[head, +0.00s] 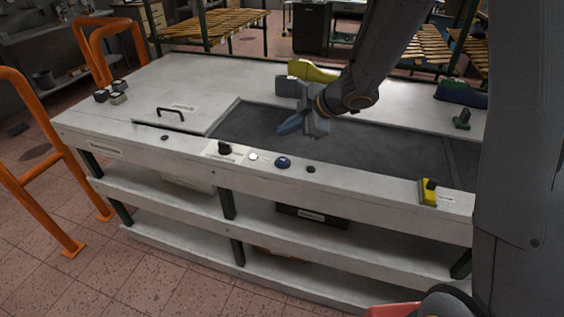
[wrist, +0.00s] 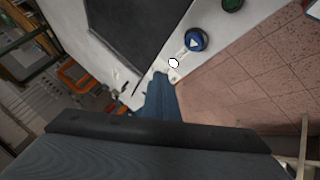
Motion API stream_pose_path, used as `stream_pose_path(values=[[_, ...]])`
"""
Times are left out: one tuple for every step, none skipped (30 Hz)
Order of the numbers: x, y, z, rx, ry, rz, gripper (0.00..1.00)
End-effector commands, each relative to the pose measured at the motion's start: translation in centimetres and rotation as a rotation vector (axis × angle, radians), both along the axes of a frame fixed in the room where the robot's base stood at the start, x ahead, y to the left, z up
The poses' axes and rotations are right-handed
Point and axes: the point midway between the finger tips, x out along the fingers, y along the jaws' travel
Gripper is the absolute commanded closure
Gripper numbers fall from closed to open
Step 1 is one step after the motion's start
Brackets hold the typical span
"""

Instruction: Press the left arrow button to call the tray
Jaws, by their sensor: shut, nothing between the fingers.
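A round blue button (head: 283,162) sits on the front rim of the white bench. In the wrist view, the blue button (wrist: 195,41) carries a white arrow mark; I cannot tell which way it points along the bench. A small white button (head: 253,156) is to its left and a dark green button (head: 311,169) to its right. The fingers also show in the wrist view (wrist: 160,78). No tray can be made out.
A black knob (head: 224,148) stands left of the white button. A yellow-and-black device (head: 429,191) is on the rim at right. A yellow object (head: 312,71) is behind my gripper, and a handled lid (head: 180,112) lies at left. Orange rails (head: 30,160) stand beyond the bench's left end.

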Motion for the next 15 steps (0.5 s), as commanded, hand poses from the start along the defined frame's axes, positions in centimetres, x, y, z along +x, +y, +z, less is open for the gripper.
stream_pose_path(values=[[0.1, 0.0, -0.7, 0.0, 0.0, 0.0, 1.0], [0.1, 0.0, -1.0, 0.0, 0.0, 0.0, 1.0], [0.1, 0.0, -1.3, 0.0, 0.0, 0.0, 1.0], [0.1, 0.0, -1.6, 0.0, -0.001, -0.001, 1.0], [0.1, 0.0, -1.8, 0.0, -0.001, -0.001, 1.0], [0.2, 0.0, -2.2, 0.0, -0.001, 0.0, 1.0], [0.2, 0.0, -2.4, 0.0, -0.001, -0.001, 1.0], [0.2, 0.0, -2.7, 0.0, -0.001, -0.001, 1.0], [0.1, 0.0, -3.0, 0.0, -0.001, -0.001, 1.0], [0.1, 0.0, -3.3, 0.0, -0.001, -0.001, 1.0], [0.1, 0.0, -3.6, 0.0, -0.001, -0.001, 1.0], [0.1, 0.0, -3.9, 0.0, -0.001, -0.001, 1.0], [0.1, 0.0, -4.2, 0.0, -0.001, -0.001, 1.0], [0.1, 0.0, -4.4, 0.0, -0.001, -0.001, 1.0], [0.1, 0.0, -4.7, 0.0, -0.001, -0.001, 1.0]])
